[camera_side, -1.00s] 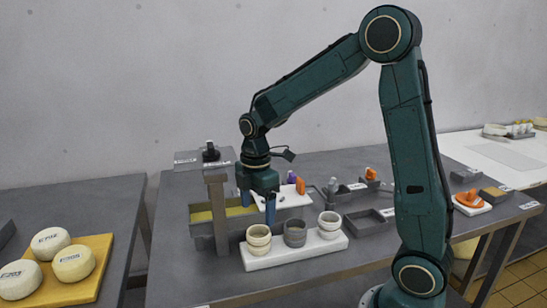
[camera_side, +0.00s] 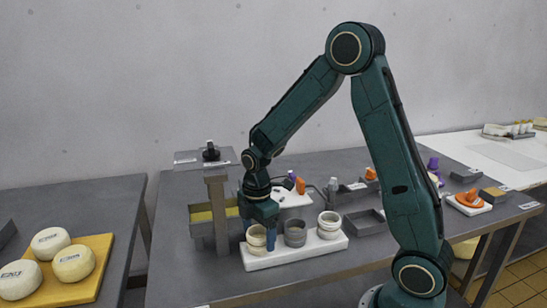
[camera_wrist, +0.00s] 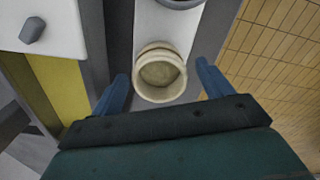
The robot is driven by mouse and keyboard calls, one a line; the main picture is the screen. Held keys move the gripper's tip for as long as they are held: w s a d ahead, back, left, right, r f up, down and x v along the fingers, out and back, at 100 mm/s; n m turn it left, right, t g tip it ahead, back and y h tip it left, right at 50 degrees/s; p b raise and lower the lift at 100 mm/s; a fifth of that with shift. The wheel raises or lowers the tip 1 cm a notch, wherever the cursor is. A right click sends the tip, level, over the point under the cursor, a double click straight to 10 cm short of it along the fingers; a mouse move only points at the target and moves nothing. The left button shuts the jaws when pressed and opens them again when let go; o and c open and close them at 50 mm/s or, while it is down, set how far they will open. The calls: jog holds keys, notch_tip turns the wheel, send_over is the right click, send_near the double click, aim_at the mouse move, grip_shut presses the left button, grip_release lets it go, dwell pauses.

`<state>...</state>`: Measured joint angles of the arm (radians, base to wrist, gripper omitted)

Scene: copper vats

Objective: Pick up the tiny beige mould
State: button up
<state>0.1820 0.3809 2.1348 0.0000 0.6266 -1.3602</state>
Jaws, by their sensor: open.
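The beige mould (camera_side: 256,240) stands upright at the left end of a white board (camera_side: 290,257) in the side view. In the wrist view the same mould (camera_wrist: 160,76) lies between and just beyond the fingertips, its open top facing the camera. My gripper (camera_side: 260,233) is low at the mould, and its fingers partly hide it. In the wrist view my gripper (camera_wrist: 160,82) is open, with one blue finger on each side of the mould and visible gaps. A grey mould (camera_side: 295,233) and a pale mould (camera_side: 329,225) stand to the right on the same board.
A grey post (camera_side: 218,215) rises close to the left of my gripper. A trough with a yellow inside (camera_side: 203,215) is behind it. An empty grey tray (camera_side: 363,222) lies to the right. Round cheeses on a yellow board (camera_side: 82,280) are on the left table.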

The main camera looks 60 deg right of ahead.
jog(key=shift+f, duration=1.25)
jog(key=c, duration=1.1)
jog(key=shift+r, duration=0.1)
notch_tip(320, 180, up, 20)
